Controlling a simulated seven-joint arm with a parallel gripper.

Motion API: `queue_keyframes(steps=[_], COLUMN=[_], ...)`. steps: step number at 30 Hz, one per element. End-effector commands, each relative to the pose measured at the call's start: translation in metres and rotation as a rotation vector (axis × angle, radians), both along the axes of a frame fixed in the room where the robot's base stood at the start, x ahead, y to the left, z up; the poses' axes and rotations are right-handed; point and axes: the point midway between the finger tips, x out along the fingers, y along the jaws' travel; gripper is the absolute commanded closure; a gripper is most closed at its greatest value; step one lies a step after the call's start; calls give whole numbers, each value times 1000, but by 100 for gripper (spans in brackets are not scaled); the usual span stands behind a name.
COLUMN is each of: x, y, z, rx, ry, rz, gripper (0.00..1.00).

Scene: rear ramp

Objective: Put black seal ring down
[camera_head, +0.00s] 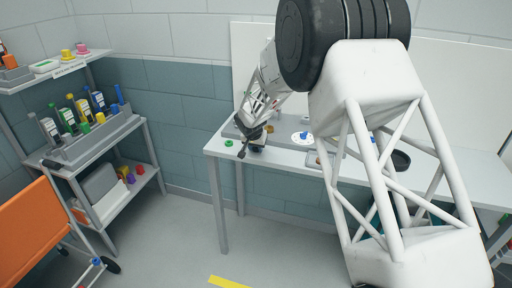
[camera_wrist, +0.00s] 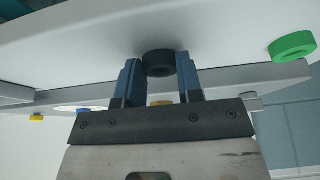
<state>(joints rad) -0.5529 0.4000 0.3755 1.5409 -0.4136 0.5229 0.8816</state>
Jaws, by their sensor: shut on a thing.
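The black seal ring (camera_wrist: 159,63) is held between the two blue-grey fingers of my gripper (camera_wrist: 160,76) in the wrist view. The pale table surface lies close behind it; I cannot tell whether the ring touches it. In the head view my gripper (camera_head: 250,141) is low over the left end of the white table (camera_head: 290,153), and the ring cannot be made out there. A green ring (camera_wrist: 292,46) lies on the table to the right in the wrist view; it also shows left of my gripper in the head view (camera_head: 229,143).
A black round dish (camera_head: 400,160) stands farther right. Shelves with bottles (camera_head: 80,135) and an orange cart panel (camera_head: 38,232) are at left.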

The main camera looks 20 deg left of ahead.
Motion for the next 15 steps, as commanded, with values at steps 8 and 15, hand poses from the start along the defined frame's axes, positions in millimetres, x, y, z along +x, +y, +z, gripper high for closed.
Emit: queue_keyframes(steps=[8,15], x=[0,-1], y=[0,0], z=[-7,-16], rx=[0,-1], ry=[1,4], rz=[0,1], gripper=[92,92])
